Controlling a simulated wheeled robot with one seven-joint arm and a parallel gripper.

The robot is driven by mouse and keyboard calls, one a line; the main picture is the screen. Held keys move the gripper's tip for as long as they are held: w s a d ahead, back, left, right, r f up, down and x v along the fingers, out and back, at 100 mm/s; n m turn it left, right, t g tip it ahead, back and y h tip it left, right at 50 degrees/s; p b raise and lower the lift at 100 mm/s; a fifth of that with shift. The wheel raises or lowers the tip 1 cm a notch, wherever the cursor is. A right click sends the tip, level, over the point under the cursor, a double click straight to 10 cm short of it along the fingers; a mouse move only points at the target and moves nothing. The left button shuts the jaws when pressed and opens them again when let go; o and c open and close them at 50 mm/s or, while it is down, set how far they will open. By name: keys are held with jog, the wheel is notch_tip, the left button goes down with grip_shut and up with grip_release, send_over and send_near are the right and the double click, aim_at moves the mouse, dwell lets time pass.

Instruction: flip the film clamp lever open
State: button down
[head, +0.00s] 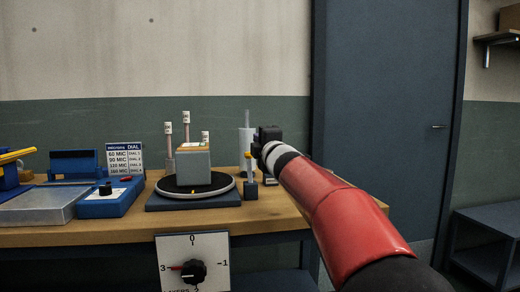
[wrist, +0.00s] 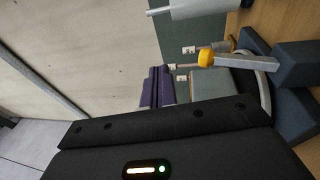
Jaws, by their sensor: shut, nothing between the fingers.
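The film clamp lever (head: 248,167) is a short pale bar with a yellow-orange knob, standing up from a small dark blue block (head: 250,190) at the right of the turntable. In the wrist view the lever (wrist: 228,60) shows its knob at its left end and runs right to the blue block (wrist: 300,65). My gripper (head: 262,142) is shut and empty, close to the knob and slightly above and right of it in the head view. Its dark body fills the bottom of the wrist view; its fingertips are not clear. I cannot tell whether it touches the lever.
A round turntable (head: 165,188) bears a grey block (head: 194,166). White-capped pegs (head: 186,118) and a white cylinder (head: 246,145) stand behind. A blue device (head: 108,200), a shallow tray (head: 42,206) and a dial panel (head: 192,245) are further left and below.

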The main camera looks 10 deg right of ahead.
jog(key=s+r+p, duration=0.1)
jog(key=s+r, duration=0.3)
jog(key=s, duration=0.2)
jog(key=shift+s+d+p, duration=0.2)
jog(key=shift+d+p, duration=0.15)
jog(key=shift+d, duration=0.05)
